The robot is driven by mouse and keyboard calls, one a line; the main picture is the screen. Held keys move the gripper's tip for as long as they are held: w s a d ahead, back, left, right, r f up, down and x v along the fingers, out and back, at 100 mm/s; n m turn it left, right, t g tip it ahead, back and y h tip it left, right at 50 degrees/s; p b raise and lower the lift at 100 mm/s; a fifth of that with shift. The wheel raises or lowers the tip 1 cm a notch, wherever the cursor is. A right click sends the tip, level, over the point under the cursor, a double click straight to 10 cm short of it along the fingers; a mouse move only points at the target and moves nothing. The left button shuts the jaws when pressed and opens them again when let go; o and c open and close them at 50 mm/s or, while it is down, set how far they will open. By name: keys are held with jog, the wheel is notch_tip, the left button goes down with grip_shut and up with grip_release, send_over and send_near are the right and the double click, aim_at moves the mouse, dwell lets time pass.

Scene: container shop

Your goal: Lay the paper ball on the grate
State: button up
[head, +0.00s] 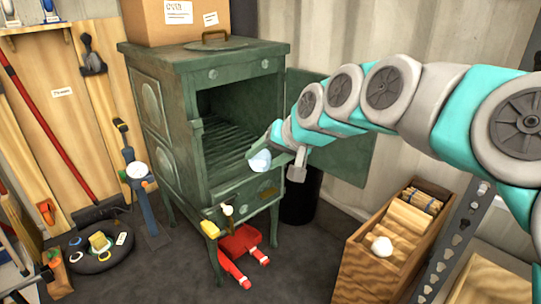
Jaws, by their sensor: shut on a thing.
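A white paper ball (259,161) is held at the tip of my gripper (270,152), which is shut on it. The gripper is in front of the right side of the open green stove (236,82). The dark slatted grate (222,143) lies inside the stove's opening, left of and behind the ball. My gripper and the ball hide part of the opening's right edge. I cannot tell the exact gap between ball and stove.
The stove door (335,150) stands open to the right, behind my arm. A red object (240,242) lies below the stove. A cardboard box (172,20) sits on top.

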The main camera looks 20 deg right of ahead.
jog(key=shift+w+a+f+p, duration=0.7)
jog(key=shift+w+a+p, duration=0.7)
jog(key=shift+w, duration=3)
jog(key=shift+w+a+f+p, duration=0.65)
jog(key=shift+w+a+p, duration=0.75)
jog(key=shift+w, duration=2.95)
jog(key=shift+w+a+f+p, duration=0.7)
jog(key=shift+w+a+p, duration=0.7)
jog(key=shift+w, duration=3)
jog(key=shift+f+b, duration=0.55)
jog(key=shift+f, duration=0.55)
jog(key=o, duration=1.4)
